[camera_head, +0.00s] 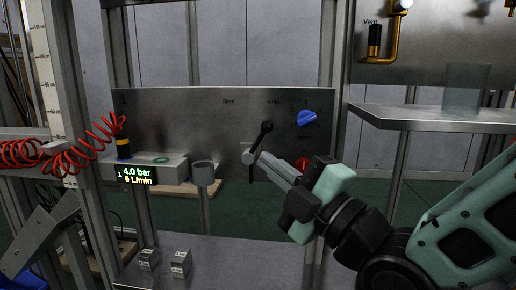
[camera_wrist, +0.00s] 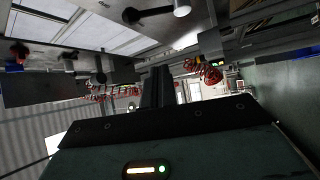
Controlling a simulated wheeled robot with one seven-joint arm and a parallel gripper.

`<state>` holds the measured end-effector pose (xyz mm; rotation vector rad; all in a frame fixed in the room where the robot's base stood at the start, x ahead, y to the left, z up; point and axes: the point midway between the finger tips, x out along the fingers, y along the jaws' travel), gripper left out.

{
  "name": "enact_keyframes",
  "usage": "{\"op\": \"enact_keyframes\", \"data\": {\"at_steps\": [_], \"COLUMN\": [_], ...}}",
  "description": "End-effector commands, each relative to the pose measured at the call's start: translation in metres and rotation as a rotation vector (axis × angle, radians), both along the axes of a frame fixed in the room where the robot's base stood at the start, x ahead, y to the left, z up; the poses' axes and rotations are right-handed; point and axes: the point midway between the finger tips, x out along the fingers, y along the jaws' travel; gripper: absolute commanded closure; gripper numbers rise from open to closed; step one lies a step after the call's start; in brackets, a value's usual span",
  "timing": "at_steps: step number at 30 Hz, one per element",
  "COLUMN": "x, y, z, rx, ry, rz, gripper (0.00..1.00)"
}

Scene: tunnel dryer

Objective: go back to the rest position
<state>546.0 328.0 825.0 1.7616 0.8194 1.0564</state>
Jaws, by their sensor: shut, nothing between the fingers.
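My gripper (camera_head: 252,157) reaches in from the right in the head view, in front of a grey metal panel (camera_head: 170,115). Its fingers are shut with nothing between them. A black-knobbed lever (camera_head: 265,128) shows right at the fingertips; I cannot tell whether they touch. In the wrist view the dark closed fingers (camera_wrist: 157,86) stand up in the middle of the picture, and the view is tilted.
A blue knob (camera_head: 307,118) and a red knob (camera_head: 303,163) sit on the panel right of the lever. A shelf (camera_head: 430,118) bearing a clear beaker (camera_head: 467,90) stands at right. A display (camera_head: 137,175) reads 4.0 bar, 0 L/min. Small blocks (camera_head: 180,262) lie on the bench below. A red coiled hose (camera_head: 70,157) hangs left.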

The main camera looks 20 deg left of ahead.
Motion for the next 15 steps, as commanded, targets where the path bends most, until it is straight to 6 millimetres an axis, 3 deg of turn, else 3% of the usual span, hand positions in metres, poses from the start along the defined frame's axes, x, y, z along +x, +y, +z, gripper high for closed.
{"op": "enact_keyframes", "data": {"at_steps": [15], "x": [-0.0036], "y": [-0.0069], "z": [-0.0042], "rx": [-0.005], "ry": [0.008], "rz": [0.000], "gripper": [1.00]}}
